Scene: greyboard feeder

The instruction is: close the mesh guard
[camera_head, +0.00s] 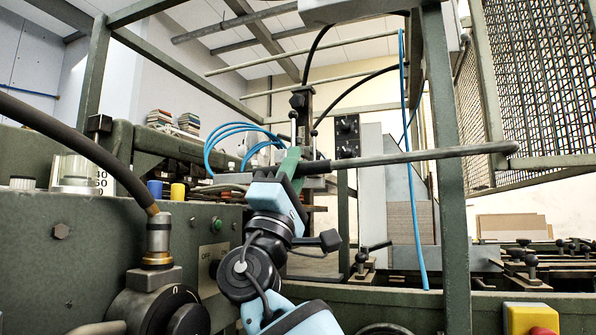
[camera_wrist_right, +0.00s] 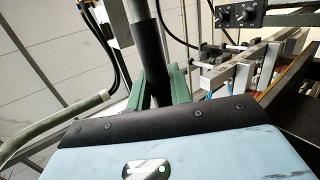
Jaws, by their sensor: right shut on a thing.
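The mesh guard (camera_head: 545,75) stands at the upper right in the head view, a dark grid in a green-grey frame, angled away from the machine opening. A long dark bar (camera_head: 430,155) runs from my right gripper across a green post to near the guard's lower edge; I cannot tell how it joins the guard. My right gripper (camera_head: 295,164) has green fingers and is shut on the bar's black sleeve near its left end. The right wrist view shows the black sleeve (camera_wrist_right: 152,60) between the fingers. My left gripper is not in view.
A green upright post (camera_head: 446,200) stands between my right gripper and the guard. A blue hose (camera_head: 414,200) hangs beside it. A control panel with knobs and a thick cable (camera_head: 75,140) are at the left. A red button on a yellow box (camera_head: 530,318) is at the lower right.

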